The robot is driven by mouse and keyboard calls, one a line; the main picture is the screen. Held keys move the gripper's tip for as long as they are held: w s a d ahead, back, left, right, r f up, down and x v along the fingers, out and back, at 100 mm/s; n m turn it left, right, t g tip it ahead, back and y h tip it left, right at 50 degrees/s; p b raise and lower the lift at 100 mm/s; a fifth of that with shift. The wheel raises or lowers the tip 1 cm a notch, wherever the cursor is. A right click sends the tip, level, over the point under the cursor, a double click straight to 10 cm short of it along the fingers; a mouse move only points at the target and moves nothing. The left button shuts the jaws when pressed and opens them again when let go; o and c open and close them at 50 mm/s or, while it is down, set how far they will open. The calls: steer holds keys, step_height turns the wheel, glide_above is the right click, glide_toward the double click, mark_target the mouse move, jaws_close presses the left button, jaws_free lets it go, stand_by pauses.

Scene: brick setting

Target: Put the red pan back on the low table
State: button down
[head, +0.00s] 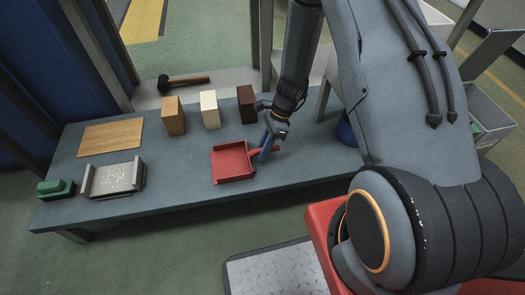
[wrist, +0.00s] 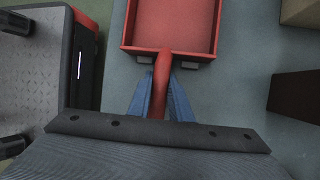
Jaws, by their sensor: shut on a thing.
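The red pan (head: 232,162) is a shallow, square-edged dustpan with a short red handle. It is level, at or just above the front middle of the low table (head: 185,190); I cannot tell whether its underside touches. My gripper (head: 266,150), with blue fingers, is shut on the pan's handle from the right side. In the wrist view the handle of the red pan (wrist: 172,25) runs between the two blue fingers of my gripper (wrist: 162,90). The pan's tray lies ahead of them, over the grey-blue tabletop (wrist: 235,75).
Behind the pan stand a tan block (head: 173,117), a cream block (head: 209,110) and a dark brown block (head: 246,105). A hammer (head: 183,82) lies further back. At left are a wooden board (head: 111,138), a grey tray (head: 114,180) and a green item (head: 55,188). Tabletop between tray and pan is clear.

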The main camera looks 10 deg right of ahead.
steer(key=c, duration=1.6)
jaws_free()
steer(key=p+v, duration=0.3)
steer(key=v, duration=0.9)
steer(key=s+a+r+n+h, duration=0.1)
steer(key=a+r+n, duration=0.2)
steer(key=r, duration=0.2)
steer(key=s+a+r+n, duration=0.2)
steer(key=a+r+n, duration=0.1)
steer(key=r, duration=0.3)
steer(key=s+a+r+n+h, duration=0.1)
steer(key=s+a+r+n, duration=0.1)
steer(key=s+r+n, duration=0.3)
steer(key=s+a+r+n+t+h, duration=0.1)
steer(key=s+a+r+n, duration=0.2)
steer(key=s+r+n, duration=0.3)
steer(key=s+a+r+n+t+h, duration=0.1)
steer(key=s+a+r+n, duration=0.1)
steer(key=s+r+n, duration=0.4)
steer(key=shift+s+a+r, duration=0.1)
steer(key=shift+s+r, duration=0.1)
steer(key=shift+s, duration=0.4)
steer(key=shift+s+a+r, duration=0.1)
steer(key=shift+s+r, duration=0.05)
steer(key=shift+s, duration=0.45)
steer(key=shift+s+a+r, duration=0.15)
steer(key=shift+s+r, duration=0.05)
steer(key=shift+s, duration=0.4)
